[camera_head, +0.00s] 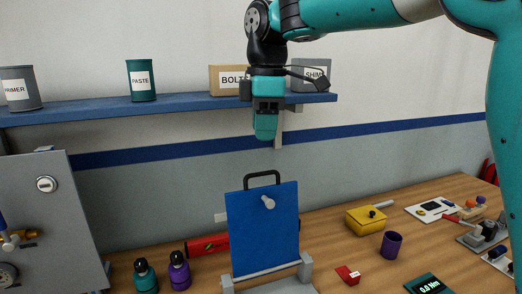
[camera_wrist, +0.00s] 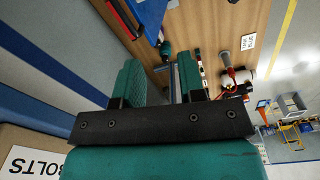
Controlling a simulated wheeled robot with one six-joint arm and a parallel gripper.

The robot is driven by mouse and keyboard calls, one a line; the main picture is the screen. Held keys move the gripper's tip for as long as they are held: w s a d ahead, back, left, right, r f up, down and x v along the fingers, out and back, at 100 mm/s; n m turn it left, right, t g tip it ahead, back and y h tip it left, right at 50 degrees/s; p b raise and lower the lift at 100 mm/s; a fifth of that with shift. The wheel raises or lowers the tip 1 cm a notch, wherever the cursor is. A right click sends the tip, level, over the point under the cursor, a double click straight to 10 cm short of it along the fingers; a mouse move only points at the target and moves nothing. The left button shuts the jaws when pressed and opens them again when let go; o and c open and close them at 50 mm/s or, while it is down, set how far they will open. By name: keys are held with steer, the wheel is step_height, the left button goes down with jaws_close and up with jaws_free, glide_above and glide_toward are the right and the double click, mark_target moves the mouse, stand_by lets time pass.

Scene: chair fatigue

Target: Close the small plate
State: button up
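The small plate (camera_head: 262,225) is a blue panel standing nearly upright on a grey hinge stand (camera_head: 270,272), with a black handle on its top edge and a pale round knob on its face. A blue panel, apparently this plate, shows at the top of the wrist view (camera_wrist: 151,14). My gripper (camera_head: 266,132) hangs above the plate, apart from it, near the shelf. In the wrist view its two teal fingers (camera_wrist: 160,82) are spread with an empty gap between them.
A blue shelf (camera_head: 190,106) holds a bolts box (camera_head: 227,79), a shims box and cans close to my gripper. Teal and purple bottles (camera_head: 179,271) stand left of the plate. A yellow box (camera_head: 366,219), purple cup (camera_head: 391,245) and red block (camera_head: 347,275) lie to its right.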

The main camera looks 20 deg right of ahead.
steer(key=w+d+r+n+p, duration=0.1)
steer(key=w+r+n+p, duration=0.15)
steer(key=w+r, duration=0.35)
steer(key=f, duration=1.7)
steer(key=shift+s+d+f, duration=0.1)
steer(key=shift+s, duration=0.1)
jaws_close()
